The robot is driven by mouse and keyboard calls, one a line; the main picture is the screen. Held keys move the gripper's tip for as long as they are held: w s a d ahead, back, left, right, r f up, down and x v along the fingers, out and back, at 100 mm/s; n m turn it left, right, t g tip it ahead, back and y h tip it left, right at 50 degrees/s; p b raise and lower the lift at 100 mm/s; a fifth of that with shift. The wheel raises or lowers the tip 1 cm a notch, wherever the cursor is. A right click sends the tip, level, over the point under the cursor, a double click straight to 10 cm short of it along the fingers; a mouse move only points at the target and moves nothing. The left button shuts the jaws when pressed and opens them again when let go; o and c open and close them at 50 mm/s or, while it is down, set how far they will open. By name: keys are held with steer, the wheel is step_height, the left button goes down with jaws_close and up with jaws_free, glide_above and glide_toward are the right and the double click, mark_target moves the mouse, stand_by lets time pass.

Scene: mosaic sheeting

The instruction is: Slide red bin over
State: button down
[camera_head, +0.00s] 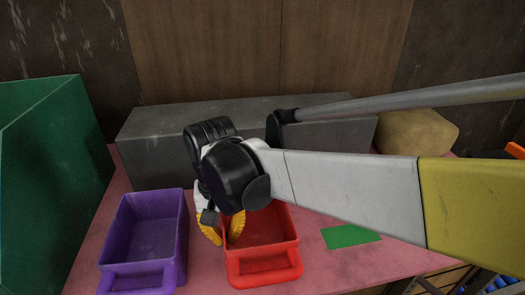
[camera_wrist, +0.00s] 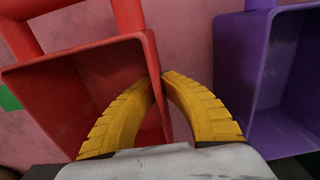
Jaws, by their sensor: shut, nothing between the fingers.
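The red bin (camera_head: 264,272) stands on the pink table, with its handle toward the front. In the wrist view the red bin (camera_wrist: 60,95) fills the left side. My arm hides the red bin's back edge, and I cannot tell exact contact. A green flat patch (camera_head: 350,236) lies on the table to the right.
A purple bin (camera_head: 172,240) stands left of the red bin, with a narrow gap; it also shows in the wrist view (camera_wrist: 240,70). A grey block (camera_head: 150,155) runs along the back. A green box (camera_head: 50,160) stands at far left, and a tan lump (camera_head: 420,132) at back right.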

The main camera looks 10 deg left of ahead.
steer(key=c, duration=1.5)
jaws_free()
steer(key=shift+c, duration=0.2)
